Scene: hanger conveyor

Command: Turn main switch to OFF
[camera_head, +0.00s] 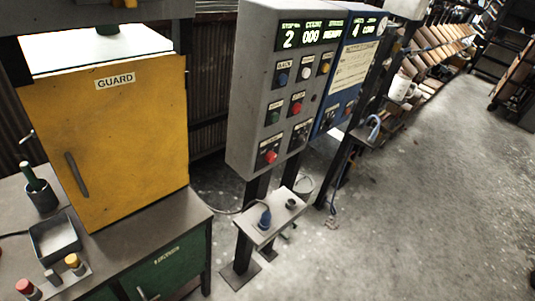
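The grey control cabinet (246,100) stands on dark posts in the middle of the view. Its front has displays at the top and rows of small labelled controls below. Among them are a blue control (283,78), a white one (305,73), a yellow one (325,68), a green one (274,118), a red one (297,108) and a larger red one (268,157) at the lower left. A dark control (300,134) sits at the lower right. The labels are too small to read, so I cannot tell which is the main switch or its position. My gripper is not in view.
A yellow guard door (130,140) and a workbench (185,212) with cups and a tray (55,240) stand at left. A small shelf (274,222) with a blue plug juts below the cabinet. A blue cabinet (350,75) stands behind right. Floor at right is open.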

